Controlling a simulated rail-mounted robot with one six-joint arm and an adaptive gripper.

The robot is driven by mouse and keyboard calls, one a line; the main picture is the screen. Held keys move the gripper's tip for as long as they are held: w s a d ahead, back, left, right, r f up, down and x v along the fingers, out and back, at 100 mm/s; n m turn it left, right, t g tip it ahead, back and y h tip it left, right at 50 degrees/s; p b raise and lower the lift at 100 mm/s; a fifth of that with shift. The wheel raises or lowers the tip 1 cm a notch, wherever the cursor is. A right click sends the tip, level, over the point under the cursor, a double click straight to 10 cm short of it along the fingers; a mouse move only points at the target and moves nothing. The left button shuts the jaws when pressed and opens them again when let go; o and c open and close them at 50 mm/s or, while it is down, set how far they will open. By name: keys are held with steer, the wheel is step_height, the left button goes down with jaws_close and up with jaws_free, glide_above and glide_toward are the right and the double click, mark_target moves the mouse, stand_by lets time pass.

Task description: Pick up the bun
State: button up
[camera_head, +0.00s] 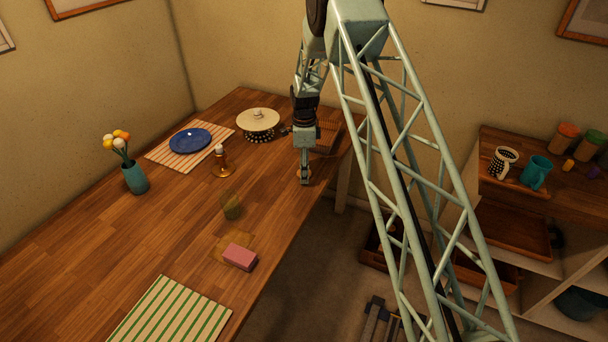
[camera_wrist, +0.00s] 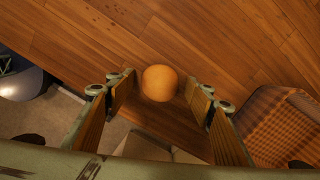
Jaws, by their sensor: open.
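The bun is a round golden-brown ball. In the wrist view the bun (camera_wrist: 159,83) sits on the wooden counter near its edge, between and slightly beyond the two fingertips of my gripper (camera_wrist: 160,92). The fingers stand apart, one on each side of it, with a visible gap on both sides. In the head view my gripper (camera_head: 304,180) points down over the counter's right edge. Only a small part of the bun (camera_head: 299,174) shows behind the fingers there.
A brown woven basket (camera_wrist: 275,122) stands close to the right finger in the wrist view. A lidded pot (camera_head: 258,124), a glass bottle (camera_head: 221,162), a green glass (camera_head: 231,206) and a pink sponge (camera_head: 240,257) stand on the counter (camera_head: 170,235).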

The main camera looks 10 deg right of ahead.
steer(key=shift+c, duration=0.5)
steer(key=c, duration=0.8)
steer(key=shift+c, duration=0.2)
steer(key=shift+r, duration=0.1)
steer(key=shift+r, duration=1.65)
steer(key=s+a, duration=0.1)
steer(key=s, duration=0.4)
steer(key=s+a+r, duration=0.1)
steer(key=s+a, duration=0.1)
steer(key=s, duration=0.3)
steer(key=s+a, duration=0.1)
steer(key=s, duration=0.4)
steer(key=shift+s+a+r+p, duration=0.2)
steer(key=shift+a+r+p, duration=0.05)
steer(key=shift+p, duration=0.1)
